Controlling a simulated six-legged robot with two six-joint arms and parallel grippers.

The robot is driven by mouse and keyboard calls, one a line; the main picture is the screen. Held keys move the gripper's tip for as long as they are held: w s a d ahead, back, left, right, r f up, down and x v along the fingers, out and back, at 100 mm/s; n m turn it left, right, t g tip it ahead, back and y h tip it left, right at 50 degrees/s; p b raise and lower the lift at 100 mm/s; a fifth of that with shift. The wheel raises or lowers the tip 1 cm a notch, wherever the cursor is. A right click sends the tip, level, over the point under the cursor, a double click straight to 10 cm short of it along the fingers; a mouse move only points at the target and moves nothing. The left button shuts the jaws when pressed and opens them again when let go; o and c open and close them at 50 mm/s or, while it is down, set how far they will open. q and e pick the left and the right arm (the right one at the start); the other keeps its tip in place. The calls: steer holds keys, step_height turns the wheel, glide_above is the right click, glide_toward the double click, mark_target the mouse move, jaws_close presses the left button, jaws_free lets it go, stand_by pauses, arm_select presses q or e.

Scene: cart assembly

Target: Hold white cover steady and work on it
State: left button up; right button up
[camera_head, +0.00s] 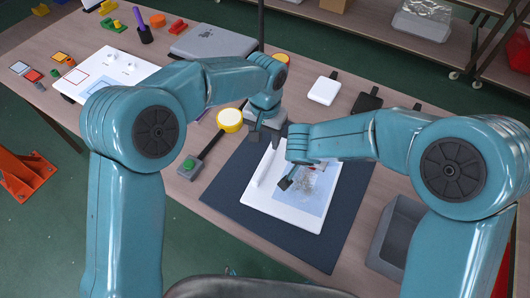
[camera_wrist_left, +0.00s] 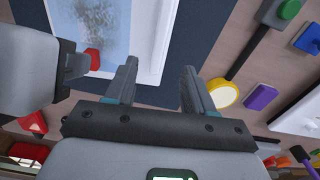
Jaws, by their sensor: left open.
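The white cover (camera_head: 262,195) lies on a dark mat, with a pale blue, speckled area on its face and a raised strip along its left side. Its white edge also shows in the left wrist view (camera_wrist_left: 153,45). My left gripper (camera_head: 265,138) is at the cover's far left end; its two fingers (camera_wrist_left: 160,78) are spread beside the white edge with nothing visibly between them. My right gripper (camera_head: 286,183) is over the cover's face. Its jaws are too small and partly hidden to read. A small red piece (camera_wrist_left: 92,59) shows beside it in the left wrist view.
The dark mat (camera_head: 232,180) borders the cover. A grey bin (camera_head: 385,240) is at right.

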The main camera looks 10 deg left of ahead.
mark_target(265, 162)
arm_select(q)
step_height(265, 162, down, 10)
steer(key=shift+r, duration=0.1)
steer(key=shift+s+a+f, duration=0.1)
steer(key=shift+s+f, duration=0.05)
steer(key=shift+f, duration=0.35)
arm_select(e)
steer(key=shift+s+r, duration=0.1)
steer(key=shift+s, duration=0.05)
arm_select(q)
jaws_close()
arm_select(e)
steer(key=shift+o, duration=0.2)
